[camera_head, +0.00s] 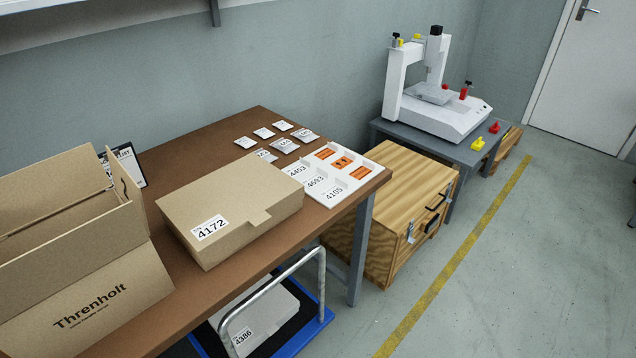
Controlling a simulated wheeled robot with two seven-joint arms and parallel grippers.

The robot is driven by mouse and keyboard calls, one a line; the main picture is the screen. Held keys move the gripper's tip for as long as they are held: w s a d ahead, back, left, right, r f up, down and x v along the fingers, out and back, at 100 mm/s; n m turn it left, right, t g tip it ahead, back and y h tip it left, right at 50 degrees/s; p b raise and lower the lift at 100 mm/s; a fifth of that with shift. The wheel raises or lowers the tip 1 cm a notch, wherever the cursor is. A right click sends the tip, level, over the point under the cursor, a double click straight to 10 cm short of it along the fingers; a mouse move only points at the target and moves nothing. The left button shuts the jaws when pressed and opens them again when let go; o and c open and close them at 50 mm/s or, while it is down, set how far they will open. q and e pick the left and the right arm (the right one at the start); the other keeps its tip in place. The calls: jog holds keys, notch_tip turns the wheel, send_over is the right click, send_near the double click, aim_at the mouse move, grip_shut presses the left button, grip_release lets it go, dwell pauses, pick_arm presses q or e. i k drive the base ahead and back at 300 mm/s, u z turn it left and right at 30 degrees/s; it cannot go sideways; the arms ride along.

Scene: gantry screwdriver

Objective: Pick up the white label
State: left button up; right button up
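A white tray of labels (373,171) lies at the right end of the brown table. Its near cells hold white labels with the printed numbers 4453, 4693 (316,183) and 4105 (334,193). Its far cells hold orange labels (341,162) with dark marks. A white label reading 4172 (210,228) is on the front of a closed cardboard box (235,195). Another white label reading 4386 (243,336) is on a pale box under the table. Neither of my grippers shows in the head view.
Several small white packets (283,126) lie behind the tray on the brown table (172,174). An open cardboard box (95,290) fills the left. A blue cart (312,327) stands below. A wooden crate (385,213) and a gantry machine (437,115) on a grey table stand right.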

aim_at(321, 176)
jog(key=z, duration=1.55)
jog(key=i, duration=2.15)
jog(key=u, duration=1.9)
